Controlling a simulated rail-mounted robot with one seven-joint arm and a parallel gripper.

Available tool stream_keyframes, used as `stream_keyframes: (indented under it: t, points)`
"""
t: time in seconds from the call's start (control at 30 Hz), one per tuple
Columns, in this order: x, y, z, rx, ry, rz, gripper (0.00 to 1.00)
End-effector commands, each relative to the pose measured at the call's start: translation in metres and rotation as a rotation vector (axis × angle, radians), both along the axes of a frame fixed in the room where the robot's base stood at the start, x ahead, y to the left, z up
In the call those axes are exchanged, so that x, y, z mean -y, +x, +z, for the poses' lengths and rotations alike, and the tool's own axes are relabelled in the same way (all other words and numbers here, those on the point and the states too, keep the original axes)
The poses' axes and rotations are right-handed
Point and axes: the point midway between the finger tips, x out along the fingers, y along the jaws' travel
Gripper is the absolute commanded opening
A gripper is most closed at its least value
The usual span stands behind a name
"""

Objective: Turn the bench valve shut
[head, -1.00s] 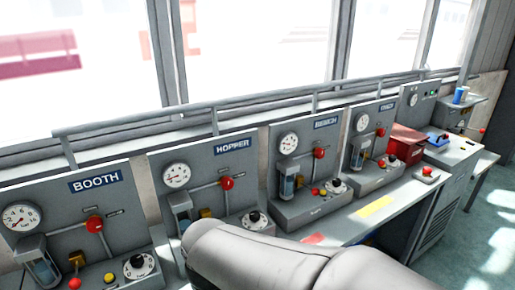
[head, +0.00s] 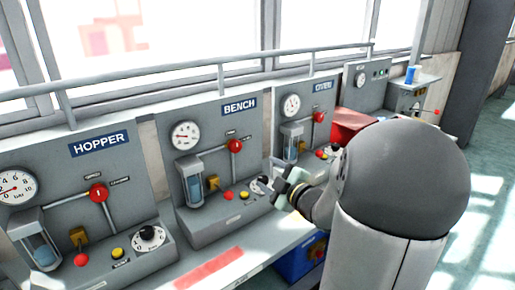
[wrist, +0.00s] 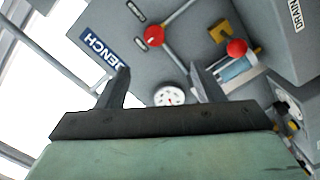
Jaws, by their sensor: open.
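The bench valve's red ball knob (head: 235,146) sits on the grey panel under the blue BENCH sign (head: 239,106), where grey pipes meet. In the wrist view the same knob (wrist: 154,36) is above and between my fingers, apart from them. Which way its handle points is too small to tell. My gripper (head: 268,189) is in front of the lower right of the bench panel. In the wrist view my gripper (wrist: 160,78) is open and empty, its two dark fingers apart, with the white gauge (wrist: 170,96) showing between them.
The HOPPER panel (head: 60,185) stands left and another panel (head: 292,107) right, each with a similar red knob. The bench's sight glass (head: 193,187), yellow block (head: 212,182) and dial are close by. A rail (head: 185,79) runs above. A red box (head: 352,123) sits further right.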

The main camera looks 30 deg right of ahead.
Motion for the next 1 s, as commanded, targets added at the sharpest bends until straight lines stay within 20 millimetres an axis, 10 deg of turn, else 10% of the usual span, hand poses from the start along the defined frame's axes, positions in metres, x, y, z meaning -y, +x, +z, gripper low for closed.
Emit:
stream_keyframes:
  t: [0.27,1.0]
  points:
    - [-0.001,0.011,0.004,0.055,-0.011,0.043,0.61]
    - [-0.019,0.155,0.004,0.052,-0.008,0.038,0.61]
